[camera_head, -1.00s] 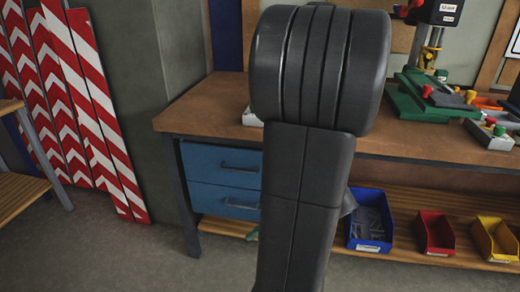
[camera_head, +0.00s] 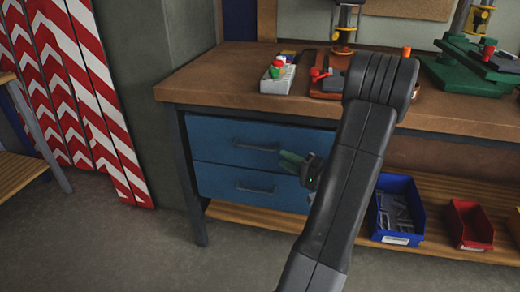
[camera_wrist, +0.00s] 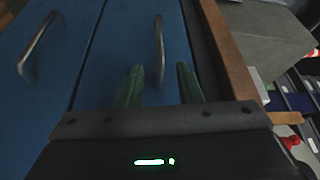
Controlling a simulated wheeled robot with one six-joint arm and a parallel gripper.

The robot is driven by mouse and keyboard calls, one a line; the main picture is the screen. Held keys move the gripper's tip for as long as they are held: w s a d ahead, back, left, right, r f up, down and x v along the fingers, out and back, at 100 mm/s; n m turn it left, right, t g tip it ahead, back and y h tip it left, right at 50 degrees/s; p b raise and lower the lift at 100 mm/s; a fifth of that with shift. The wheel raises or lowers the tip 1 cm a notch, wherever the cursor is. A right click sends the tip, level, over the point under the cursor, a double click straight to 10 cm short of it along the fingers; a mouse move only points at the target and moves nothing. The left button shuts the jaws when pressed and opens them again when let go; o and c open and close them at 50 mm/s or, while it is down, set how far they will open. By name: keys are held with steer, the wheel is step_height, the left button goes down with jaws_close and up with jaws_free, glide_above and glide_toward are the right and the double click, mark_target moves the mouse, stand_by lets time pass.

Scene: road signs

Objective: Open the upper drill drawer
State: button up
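The upper blue drawer (camera_head: 225,133) under the workbench is shut. Its dark bar handle (camera_head: 257,146) shows in the head view, left of my gripper. My gripper (camera_head: 288,160) has green fingers pointing left toward the drawer front. In the wrist view, my gripper (camera_wrist: 160,68) is open. The upper drawer's handle (camera_wrist: 158,45) lies in line with the gap between the fingertips; I cannot tell whether it is between them or just beyond. The lower blue drawer (camera_head: 225,181) is also shut, and its handle (camera_wrist: 38,48) is at the left of the wrist view.
The wooden workbench top (camera_head: 210,85) overhangs the drawers. A blue bin (camera_head: 398,238) and a red bin (camera_head: 467,225) sit on the lower shelf. Floor in front is clear.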

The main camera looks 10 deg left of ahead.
mark_target(260, 148)
steer(key=x, duration=1)
steer(key=shift+w+a+b, duration=0.2)
steer(key=shift+a+b, duration=0.15)
steer(key=shift+b, duration=0.05)
jaws_close()
